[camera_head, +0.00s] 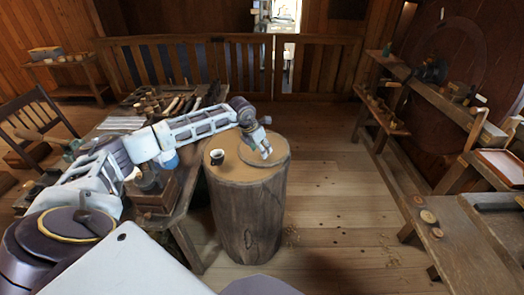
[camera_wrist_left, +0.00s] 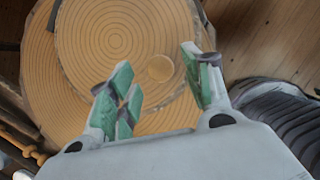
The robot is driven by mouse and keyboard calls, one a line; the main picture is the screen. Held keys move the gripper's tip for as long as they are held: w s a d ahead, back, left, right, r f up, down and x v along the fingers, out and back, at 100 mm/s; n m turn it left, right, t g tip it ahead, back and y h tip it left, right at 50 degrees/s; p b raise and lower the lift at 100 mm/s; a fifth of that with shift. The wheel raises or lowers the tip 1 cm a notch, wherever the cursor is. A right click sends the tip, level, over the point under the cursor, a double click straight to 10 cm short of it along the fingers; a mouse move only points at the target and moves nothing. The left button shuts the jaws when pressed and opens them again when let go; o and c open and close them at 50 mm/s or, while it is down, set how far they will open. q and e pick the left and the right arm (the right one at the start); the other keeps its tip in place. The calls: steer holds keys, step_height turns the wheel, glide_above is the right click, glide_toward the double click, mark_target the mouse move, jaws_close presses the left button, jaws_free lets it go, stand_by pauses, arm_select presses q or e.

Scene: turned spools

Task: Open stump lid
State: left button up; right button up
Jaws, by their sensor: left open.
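The stump (camera_head: 245,215) is a thick, bark-sided round of wood standing on the floor. Its lid (camera_head: 281,150) is a flat ringed disc lying on the top; it fills much of the left wrist view (camera_wrist_left: 120,35), with the paler stump top (camera_wrist_left: 38,75) around it. A small round light knob (camera_wrist_left: 160,68) sits on the lid near its edge. My left gripper (camera_head: 262,149) is low over the lid. In the left wrist view its green-padded fingers (camera_wrist_left: 160,90) are apart, one on either side of the knob in the picture. Contact cannot be told. My right gripper is not in view.
A small dark cup (camera_head: 217,157) stands on the stump's left side. A bench with tools (camera_head: 165,105) lies left of the stump, close to my left arm. Shelves and a workbench (camera_head: 450,235) stand at the right. The floor (camera_head: 345,200) right of the stump is mostly clear.

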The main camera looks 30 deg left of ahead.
arm_select(q)
steer(key=shift+w+f, duration=0.2)
steer(key=shift+f, duration=0.25)
steer(key=shift+w+d+f, duration=0.1)
steer(key=shift+w+f, duration=0.1)
steer(key=shift+f, duration=0.35)
steer(key=c, duration=0.6)
jaws_close()
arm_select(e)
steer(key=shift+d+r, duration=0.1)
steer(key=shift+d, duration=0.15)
